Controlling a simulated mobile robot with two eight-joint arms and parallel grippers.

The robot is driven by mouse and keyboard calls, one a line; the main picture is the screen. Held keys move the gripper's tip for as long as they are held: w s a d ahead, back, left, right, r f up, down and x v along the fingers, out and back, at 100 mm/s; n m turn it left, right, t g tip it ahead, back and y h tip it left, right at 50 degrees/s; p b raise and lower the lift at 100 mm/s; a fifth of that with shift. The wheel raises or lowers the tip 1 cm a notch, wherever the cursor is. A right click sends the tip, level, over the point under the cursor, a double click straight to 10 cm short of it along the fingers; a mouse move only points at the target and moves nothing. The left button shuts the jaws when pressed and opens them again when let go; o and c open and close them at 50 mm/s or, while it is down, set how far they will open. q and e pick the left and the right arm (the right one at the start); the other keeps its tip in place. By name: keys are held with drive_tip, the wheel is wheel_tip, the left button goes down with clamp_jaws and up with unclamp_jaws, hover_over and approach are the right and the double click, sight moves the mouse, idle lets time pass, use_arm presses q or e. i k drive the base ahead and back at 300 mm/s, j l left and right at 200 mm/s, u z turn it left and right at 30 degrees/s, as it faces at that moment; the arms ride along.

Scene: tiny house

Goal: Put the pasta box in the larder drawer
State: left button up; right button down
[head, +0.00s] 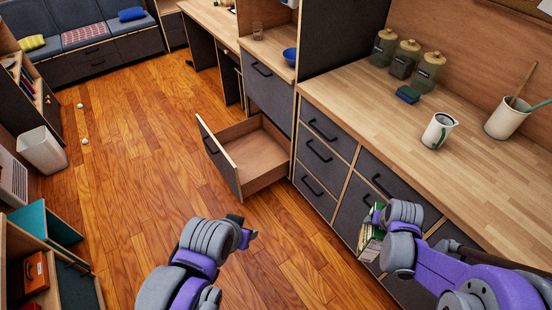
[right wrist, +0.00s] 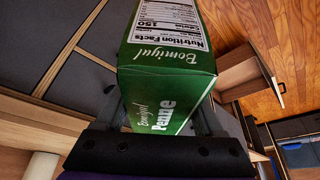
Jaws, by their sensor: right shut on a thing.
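The pasta box is a green carton with white lettering, "Penne", and a nutrition panel. It fills the middle of the right wrist view (right wrist: 165,85). In the head view it shows partly (head: 370,243), beside the lower cabinets and partly hidden by my arm. My right gripper (head: 374,214) is shut on it, one finger on each side. The larder drawer (head: 222,160) is pulled out low under the tall cabinet and looks empty inside; it also shows in the right wrist view (right wrist: 250,72). My left gripper (head: 247,229) is above the floor, with no object visible; its finger gap is unclear.
Closed drawers (head: 318,155) lie below. The wooden floor (head: 150,130) is mostly clear, with a white bin (head: 42,150) at left.

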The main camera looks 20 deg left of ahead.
sight(245, 169)
drive_tip(key=i+j+u, duration=0.15)
drive_tip(key=u, duration=0.2)
drive_tip(key=i+u, duration=0.35)
drive_tip(key=i+j+u, duration=0.1)
drive_tip(key=i+u, duration=0.25)
drive_tip(key=i+l+u, duration=0.1)
drive_tip(key=i, duration=0.35)
drive_tip(key=i+l+u, duration=0.1)
drive_tip(key=i, duration=0.35)
drive_tip(key=i+l+u, duration=0.1)
drive_tip(key=i, duration=0.3)
